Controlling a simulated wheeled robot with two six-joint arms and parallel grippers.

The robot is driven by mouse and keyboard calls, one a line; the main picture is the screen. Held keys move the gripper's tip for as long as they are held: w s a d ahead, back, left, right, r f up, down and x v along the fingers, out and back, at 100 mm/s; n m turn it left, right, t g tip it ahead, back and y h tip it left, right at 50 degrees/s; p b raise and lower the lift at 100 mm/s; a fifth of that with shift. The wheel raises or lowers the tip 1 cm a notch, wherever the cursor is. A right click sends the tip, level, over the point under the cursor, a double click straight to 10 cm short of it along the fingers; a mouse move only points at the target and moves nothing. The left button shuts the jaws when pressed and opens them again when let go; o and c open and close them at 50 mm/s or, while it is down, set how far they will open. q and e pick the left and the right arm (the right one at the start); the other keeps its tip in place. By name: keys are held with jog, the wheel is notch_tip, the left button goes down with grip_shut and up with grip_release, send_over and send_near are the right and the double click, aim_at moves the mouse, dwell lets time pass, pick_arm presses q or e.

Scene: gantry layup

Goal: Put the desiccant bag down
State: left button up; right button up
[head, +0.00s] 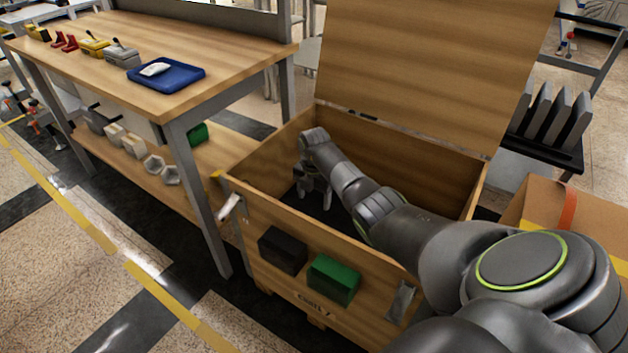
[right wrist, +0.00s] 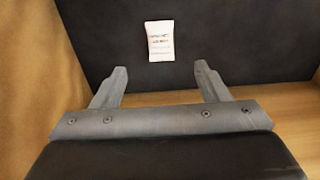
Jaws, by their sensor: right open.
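A small white desiccant bag (right wrist: 160,41) with printed lines lies flat on the dark floor of the wooden crate in the right wrist view. My right gripper (head: 315,196) reaches down inside the open crate (head: 345,262). In the right wrist view its two fingers (right wrist: 160,72) are spread apart with nothing between them, and the bag shows beyond the tips, apart from them. The bag in the crate cannot be made out in the head view. Another white bag (head: 155,69) lies on a blue tray (head: 186,76) on the workbench. My left gripper is out of view.
The crate's lid (head: 430,70) stands open at the back. Dark (head: 283,250) and green (head: 333,280) boxes are on its front wall. The workbench (head: 225,50) stands to the left, and a cardboard box (head: 545,200) to the right. The crate walls surround my right gripper closely.

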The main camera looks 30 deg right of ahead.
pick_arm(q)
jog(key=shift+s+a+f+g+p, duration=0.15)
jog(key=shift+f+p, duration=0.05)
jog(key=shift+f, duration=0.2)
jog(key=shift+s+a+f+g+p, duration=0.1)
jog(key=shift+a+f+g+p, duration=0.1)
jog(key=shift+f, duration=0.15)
pick_arm(e)
notch_tip(320, 180, up, 4)
jog(key=shift+r, duration=0.1)
